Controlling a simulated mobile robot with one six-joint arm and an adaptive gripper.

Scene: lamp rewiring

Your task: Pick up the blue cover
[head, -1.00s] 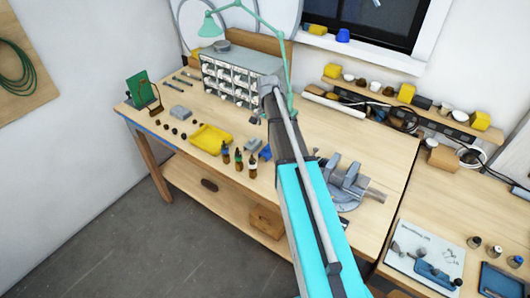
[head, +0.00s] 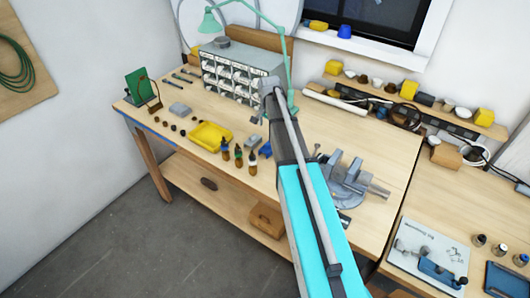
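A small blue piece (head: 344,32) sits on the white windowsill, beside a yellow piece (head: 318,25). Another small blue piece (head: 265,151) lies on the bench close to the left side of my arm, partly hidden by it. I cannot tell which of these is the blue cover. My arm, with a cyan link, reaches up across the middle of the head view over the bench.
The bench (head: 375,150) holds a drawer cabinet (head: 243,72), yellow tray (head: 210,136), small bottles (head: 239,157) and grey vise (head: 350,182). A green lamp (head: 208,22) stands behind. A shelf (head: 440,110) with small parts runs along the back. A second bench is at right.

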